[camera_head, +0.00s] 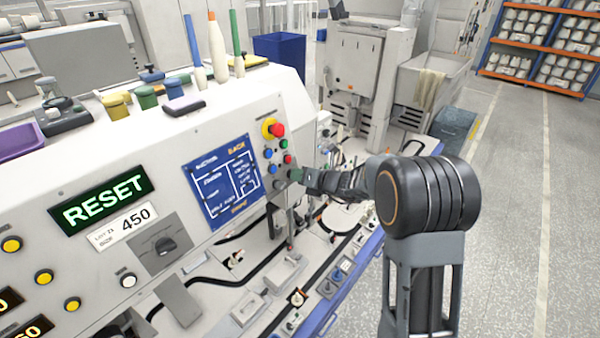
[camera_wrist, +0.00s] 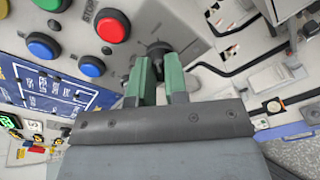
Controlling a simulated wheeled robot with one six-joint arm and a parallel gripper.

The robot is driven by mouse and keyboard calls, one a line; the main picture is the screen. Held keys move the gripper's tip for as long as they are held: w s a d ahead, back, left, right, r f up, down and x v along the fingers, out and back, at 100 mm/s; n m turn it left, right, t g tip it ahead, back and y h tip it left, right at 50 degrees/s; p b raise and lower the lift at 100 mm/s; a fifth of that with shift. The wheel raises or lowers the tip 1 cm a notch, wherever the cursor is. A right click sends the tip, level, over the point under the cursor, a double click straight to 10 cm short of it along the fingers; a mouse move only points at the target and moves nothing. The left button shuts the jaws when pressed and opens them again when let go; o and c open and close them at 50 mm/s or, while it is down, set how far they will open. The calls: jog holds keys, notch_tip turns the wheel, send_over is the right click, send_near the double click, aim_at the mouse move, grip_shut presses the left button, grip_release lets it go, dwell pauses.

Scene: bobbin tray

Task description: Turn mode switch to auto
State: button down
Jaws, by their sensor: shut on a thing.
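A black rotary knob (camera_wrist: 158,47), the likely mode switch, sits on the machine's sloped panel below the coloured buttons. No label on it can be read. My gripper (camera_wrist: 160,68) has its two green fingers on either side of this knob, shut on it. The fingers and my wrist hide part of the knob, so its pointing direction cannot be told.
Coloured buttons sit close above, with a red mushroom button (camera_head: 277,130) on a yellow ring. Bobbins and cones stand on top. Rails and small parts (camera_head: 285,270) lie below the panel.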

jog(key=shift+m, duration=0.5)
jog(key=c, duration=1.1)
grip_release()
jog(key=shift+c, duration=0.2)
jog(key=b+v, duration=0.2)
jog(key=v, duration=1.1)
jog(key=shift+s+d, duration=0.25)
jog(key=shift+d, duration=0.05)
